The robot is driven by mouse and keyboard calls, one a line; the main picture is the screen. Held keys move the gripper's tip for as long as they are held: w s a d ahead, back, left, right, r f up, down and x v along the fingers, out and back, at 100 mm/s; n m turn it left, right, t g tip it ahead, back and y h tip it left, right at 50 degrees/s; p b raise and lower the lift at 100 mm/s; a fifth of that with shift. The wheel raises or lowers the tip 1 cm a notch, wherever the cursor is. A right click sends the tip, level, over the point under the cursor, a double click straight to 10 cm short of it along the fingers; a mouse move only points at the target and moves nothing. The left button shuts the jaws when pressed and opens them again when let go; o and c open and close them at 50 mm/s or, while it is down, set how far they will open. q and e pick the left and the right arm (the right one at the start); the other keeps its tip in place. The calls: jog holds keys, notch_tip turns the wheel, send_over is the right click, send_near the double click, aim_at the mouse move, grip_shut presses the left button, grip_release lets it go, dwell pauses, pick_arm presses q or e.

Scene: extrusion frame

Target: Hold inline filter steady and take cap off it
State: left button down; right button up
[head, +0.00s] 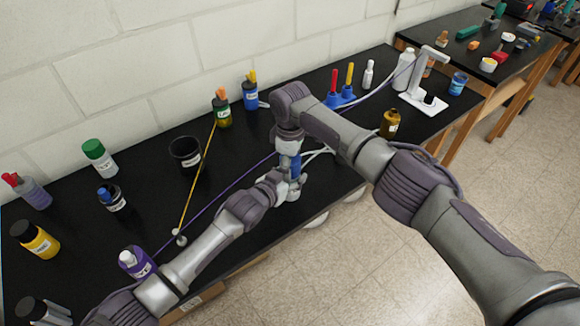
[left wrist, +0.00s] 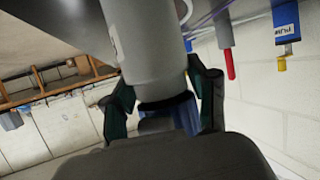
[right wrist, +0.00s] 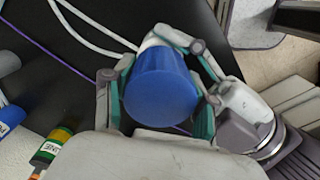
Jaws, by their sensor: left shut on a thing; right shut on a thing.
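The inline filter is a pale grey upright body (left wrist: 150,45) with a blue cap (right wrist: 160,95) at its top. My left gripper (head: 292,188) is shut around the body from the side; its fingers flank the body in the left wrist view (left wrist: 165,100). My right gripper (head: 290,155) points down from above and is shut on the cap, which also shows blue in the head view (head: 294,166). In the right wrist view its fingers lie on both sides of the cap's round top. The seam between cap and body is mostly hidden, so I cannot tell whether they are apart.
White hoses (right wrist: 95,30) run beside the filter across the black bench (head: 250,160). A black cup (head: 186,155), a purple bottle (head: 136,262) and several other bottles stand to the left. A blue rack (head: 342,100) and an amber bottle (head: 389,124) stand to the right.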

pick_arm(q)
jog(key=shift+f, duration=0.15)
pick_arm(e)
jog(key=shift+r, duration=0.25)
jog(key=shift+r, duration=2)
pick_arm(q)
jog(key=shift+c, duration=1.2)
grip_release()
